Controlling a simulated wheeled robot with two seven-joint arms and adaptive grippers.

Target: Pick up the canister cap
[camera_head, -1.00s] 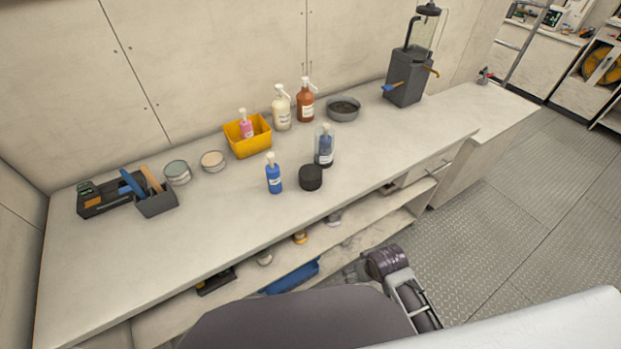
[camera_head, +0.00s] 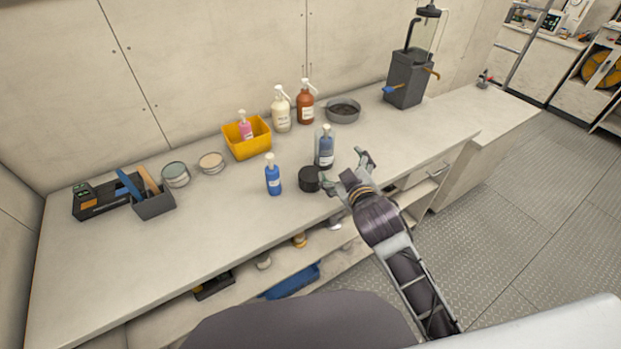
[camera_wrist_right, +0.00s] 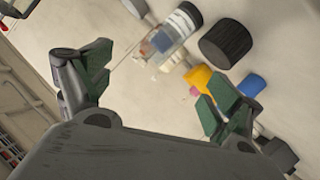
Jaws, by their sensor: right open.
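The canister cap (camera_head: 309,179) is a black, short round cap lying on the bench near its front edge. It also shows in the right wrist view (camera_wrist_right: 226,43), up and to the right of centre, beyond the fingers. My right gripper (camera_head: 350,176) is open and empty, just to the right of the cap and apart from it. Its two green-padded fingers (camera_wrist_right: 155,85) are spread wide in the wrist view. My left gripper is not in view.
A blue pump bottle (camera_head: 274,177) stands just left of the cap. Behind are a yellow bin (camera_head: 247,146), cream (camera_head: 281,109) and brown (camera_head: 305,104) bottles and a grey round dish (camera_head: 343,109). The bench front is clear to the left.

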